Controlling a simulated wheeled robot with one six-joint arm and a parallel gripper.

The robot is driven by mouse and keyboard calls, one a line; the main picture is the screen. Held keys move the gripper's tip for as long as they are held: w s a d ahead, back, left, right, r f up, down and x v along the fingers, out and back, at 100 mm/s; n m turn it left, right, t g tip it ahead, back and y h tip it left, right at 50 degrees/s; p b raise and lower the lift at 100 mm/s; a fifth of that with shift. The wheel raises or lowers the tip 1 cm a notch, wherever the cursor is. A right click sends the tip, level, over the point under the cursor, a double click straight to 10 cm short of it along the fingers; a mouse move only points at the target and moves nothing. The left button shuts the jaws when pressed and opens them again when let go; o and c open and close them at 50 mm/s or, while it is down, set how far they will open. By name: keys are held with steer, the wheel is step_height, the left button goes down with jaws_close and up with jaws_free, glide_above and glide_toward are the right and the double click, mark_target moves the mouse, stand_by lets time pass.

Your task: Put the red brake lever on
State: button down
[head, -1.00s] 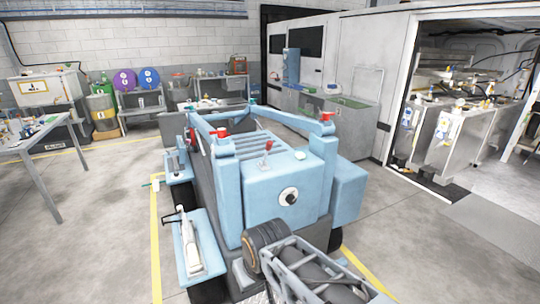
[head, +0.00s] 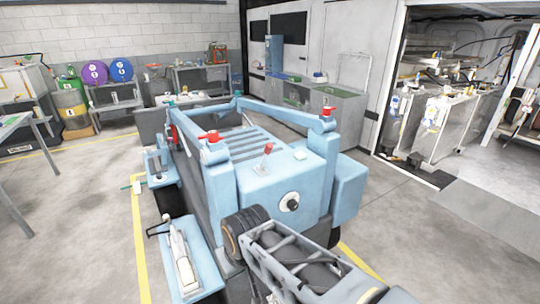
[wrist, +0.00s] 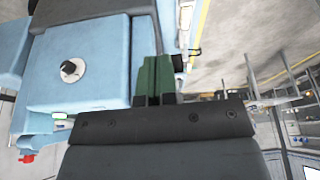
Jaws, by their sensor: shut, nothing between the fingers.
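The red brake lever (head: 267,149) stands on top of the blue machine (head: 285,185), behind the round black knob (head: 290,202) on its front face. Its red grip leans slightly to the right in the head view; the finer angle is too small to tell. My gripper (wrist: 156,62) shows in the wrist view with its green fingers together and nothing between them. It is beside the machine's blue body, which fills the left of that view with the knob (wrist: 72,69). The gripper is apart from the lever. My fingertips are not visible in the head view.
Red caps (head: 213,137) sit on the machine's corner posts. A blue side step (head: 190,255) with a pale tool projects at left. Drums and a bench (head: 200,80) stand at the back. Open floor lies left, beyond the yellow line (head: 140,235), and at right.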

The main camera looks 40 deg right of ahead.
steer(key=w+d+f+m+t+h+b, duration=0.2)
steer(key=w+d+m+t+b, duration=0.25)
steer(key=w+d+m, duration=0.45)
steer(key=m+t+h+b, duration=0.4)
steer(key=m+t+b, duration=0.4)
steer(key=m+t, duration=0.55)
glide_toward(265, 157)
steer(key=s+d, duration=0.3)
steer(key=s, duration=0.5)
steer(key=shift+t+h, duration=0.3)
steer(key=shift+t, duration=0.1)
steer(key=w+r+p, duration=0.2)
steer(key=w+r, duration=0.4)
steer(key=w, duration=0.5)
steer(key=shift+w+d, duration=0.2)
steer(key=shift+w, duration=0.05)
